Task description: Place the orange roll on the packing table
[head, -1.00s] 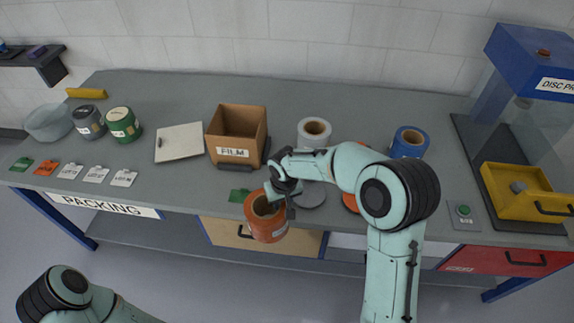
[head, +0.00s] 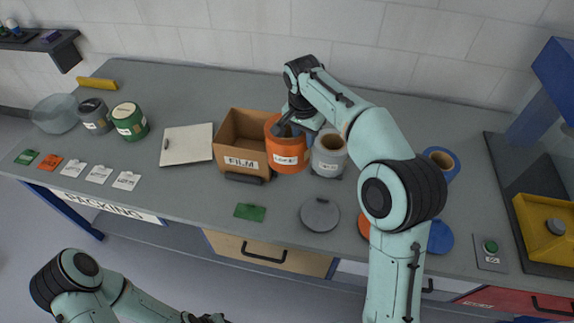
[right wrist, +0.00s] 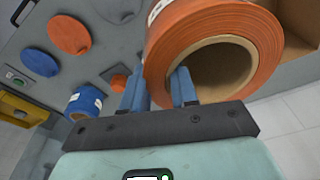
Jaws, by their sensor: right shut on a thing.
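The orange roll (head: 286,150) is in my right gripper (head: 292,124), between the cardboard FILM box and a grey-white roll. In the right wrist view the orange roll (right wrist: 190,30) has one blue finger inside its core and the other outside its wall; the gripper (right wrist: 158,92) is shut on the wall. Whether the roll's underside touches anything is hidden. The table's PACKING area, with its label (head: 105,208), is at the left. My left gripper (head: 205,318) shows only partly at the bottom edge; its jaws cannot be made out.
The FILM box (head: 240,163) stands just left of the roll, the grey-white roll (head: 328,158) just right. A blue roll (head: 443,162) is farther right.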

